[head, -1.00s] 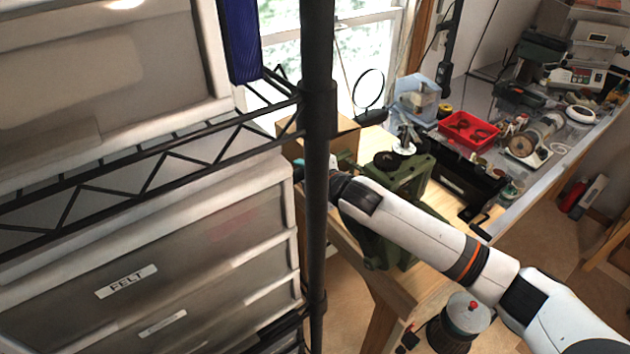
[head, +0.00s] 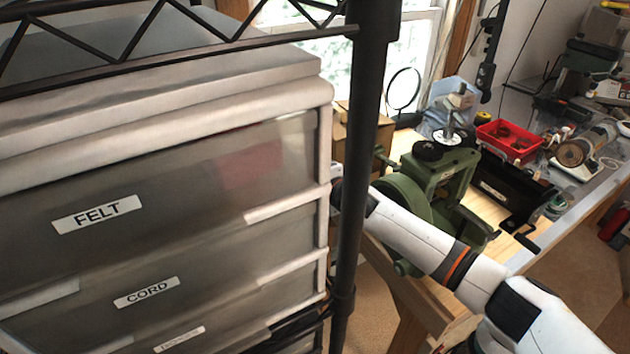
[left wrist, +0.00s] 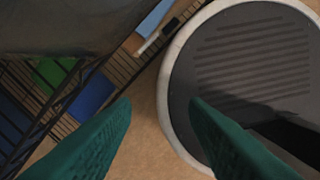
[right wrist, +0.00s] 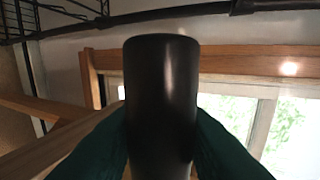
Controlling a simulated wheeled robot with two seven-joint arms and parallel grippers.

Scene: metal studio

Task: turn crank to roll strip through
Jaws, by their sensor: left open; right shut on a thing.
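The green rolling mill (head: 432,172) stands on the wooden workbench in the head view, partly covered by my right arm. In the right wrist view my right gripper (right wrist: 160,125) is shut on a dark, smooth cylinder, which looks like the crank's handle (right wrist: 162,85). In the head view that hand and the crank are hidden behind the black post and the drawers. My left gripper (left wrist: 160,104) is open and empty above the floor in the left wrist view; it is outside the head view. I cannot make out the strip.
A black rack post (head: 363,130) and a stack of drawers (head: 180,200) fill the left and block the view there. A wire rack (left wrist: 62,100) is near my left gripper.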

